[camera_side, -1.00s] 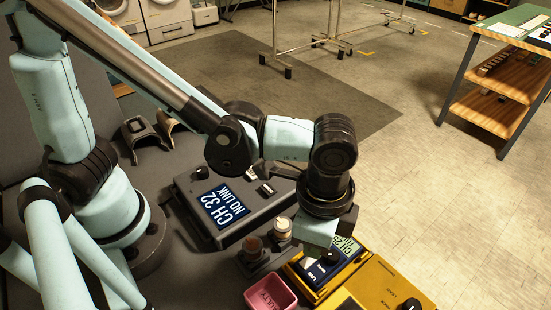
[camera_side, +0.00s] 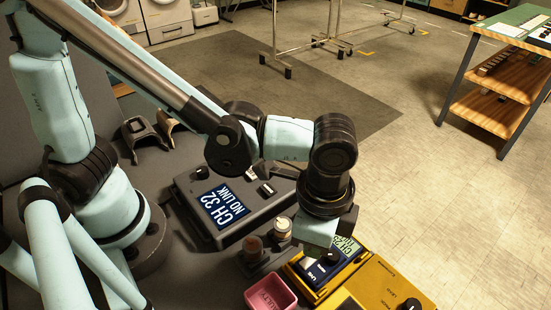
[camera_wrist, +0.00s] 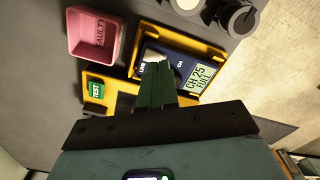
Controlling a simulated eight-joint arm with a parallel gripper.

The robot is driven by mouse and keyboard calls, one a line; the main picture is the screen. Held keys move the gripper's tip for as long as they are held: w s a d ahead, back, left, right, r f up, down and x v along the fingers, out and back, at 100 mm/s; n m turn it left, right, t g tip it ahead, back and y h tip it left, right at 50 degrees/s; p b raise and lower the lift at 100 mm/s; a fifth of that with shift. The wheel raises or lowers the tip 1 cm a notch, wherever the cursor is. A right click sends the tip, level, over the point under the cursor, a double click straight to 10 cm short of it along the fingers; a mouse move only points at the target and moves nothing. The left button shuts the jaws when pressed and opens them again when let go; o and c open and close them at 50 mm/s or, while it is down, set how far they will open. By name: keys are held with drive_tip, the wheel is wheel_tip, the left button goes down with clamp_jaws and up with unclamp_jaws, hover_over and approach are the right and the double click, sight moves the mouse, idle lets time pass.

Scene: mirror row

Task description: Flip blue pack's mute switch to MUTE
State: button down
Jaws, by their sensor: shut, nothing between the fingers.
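The blue pack (camera_side: 313,274) lies in a yellow cradle (camera_side: 372,285) at the lower right of the side view, partly hidden under my gripper. In the wrist view the blue pack (camera_wrist: 178,62) shows a display (camera_wrist: 199,77) reading "CH 25 FULL" and small white lettering. My gripper (camera_wrist: 157,70) is shut and empty, its fingertips over the pack's face beside a pale patch. In the side view my gripper (camera_side: 320,262) points down at the pack. I cannot tell whether the fingertips touch it. The mute switch and its position are not clear, hidden at or near the fingertips.
A pink bin (camera_side: 269,292) marked "FAULTY" stands left of the cradle. A grey unit (camera_side: 232,203) reading "CH 32 NO LINK" is behind. Small round containers (camera_side: 283,226) stand close by. A green TEST button (camera_wrist: 96,88) shows in the wrist view.

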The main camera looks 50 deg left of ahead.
drive_tip(key=shift+f, duration=0.9)
idle(0.8)
drive_tip(key=shift+r, duration=3.5)
drive_tip(key=w+a+r+n+t, duration=0.1)
drive_tip(key=a+n, duration=0.3)
drive_tip(key=a, duration=0.4)
drive_tip(key=w+a+n+t, duration=0.2)
drive_tip(key=a+n+t, duration=0.1)
drive_tip(key=a, duration=0.5)
drive_tip(key=w+a+r+n+t, duration=0.1)
drive_tip(key=w+a+n+t, duration=0.1)
drive_tip(key=a+n, duration=0.3)
drive_tip(key=a+t, duration=0.1)
drive_tip(key=a, duration=0.2)
drive_tip(key=shift+w+r, duration=0.3)
